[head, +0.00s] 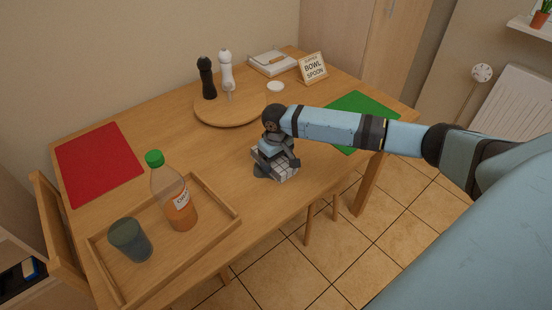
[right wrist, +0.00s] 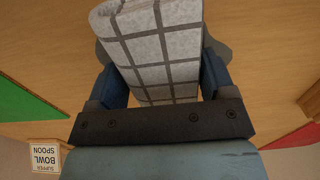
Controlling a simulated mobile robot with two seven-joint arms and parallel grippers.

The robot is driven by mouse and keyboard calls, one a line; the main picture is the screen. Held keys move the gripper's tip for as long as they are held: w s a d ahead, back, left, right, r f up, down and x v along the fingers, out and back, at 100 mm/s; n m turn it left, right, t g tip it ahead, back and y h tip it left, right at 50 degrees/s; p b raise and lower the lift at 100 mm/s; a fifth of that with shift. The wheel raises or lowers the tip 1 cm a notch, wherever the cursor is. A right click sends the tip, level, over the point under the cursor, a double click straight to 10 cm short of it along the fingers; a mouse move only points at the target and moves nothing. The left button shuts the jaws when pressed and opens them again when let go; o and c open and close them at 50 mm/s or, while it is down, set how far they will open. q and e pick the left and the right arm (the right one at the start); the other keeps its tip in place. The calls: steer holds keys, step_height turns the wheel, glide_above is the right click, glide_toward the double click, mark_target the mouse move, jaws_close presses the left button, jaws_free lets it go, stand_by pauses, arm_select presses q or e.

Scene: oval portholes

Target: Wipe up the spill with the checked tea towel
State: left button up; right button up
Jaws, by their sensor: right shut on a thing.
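The checked tea towel (head: 286,171), white-grey with dark lines and folded into a pad, is at the table's front middle. My right gripper (head: 277,158) is shut on it from above. In the right wrist view the towel (right wrist: 155,45) sits between the two blue fingers of the gripper (right wrist: 160,82). A dark grey patch, seemingly the spill (right wrist: 219,48), shows on the wood on both sides of the towel; the towel hides its middle. I cannot tell for sure whether the towel touches the table. My left gripper is not in view.
A wooden tray (head: 237,219) at front left holds a bottle (head: 178,203) and a blue-grey glass (head: 130,240). A round board (head: 213,115) with two mills stands behind. Red (head: 97,163) and green (head: 352,107) mats lie left and right. A sign (head: 313,68) stands at the back.

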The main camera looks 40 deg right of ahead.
mark_target(262, 176)
steer(key=shift+d+r+p, duration=0.2)
steer(key=shift+d+p, duration=0.35)
steer(key=shift+d, duration=0.3)
steer(key=shift+d+f+p, duration=0.2)
steer(key=shift+d+p, duration=0.4)
steer(key=shift+d, duration=1)
steer(key=shift+s+a+p, duration=0.1)
steer(key=shift+a+p, duration=1.05)
steer(key=shift+a, duration=0.7)
steer(key=shift+s+a+f+p, duration=0.1)
steer(key=shift+a+p, duration=0.1)
steer(key=shift+a, duration=0.2)
steer(key=shift+a+f+p, duration=0.1)
steer(key=shift+a+p, duration=0.05)
steer(key=shift+a, duration=0.25)
steer(key=shift+a+r+p, duration=0.1)
steer(key=shift+a+p, duration=0.6)
steer(key=shift+a, duration=0.4)
steer(key=shift+a+p, duration=0.6)
steer(key=shift+a, duration=0.75)
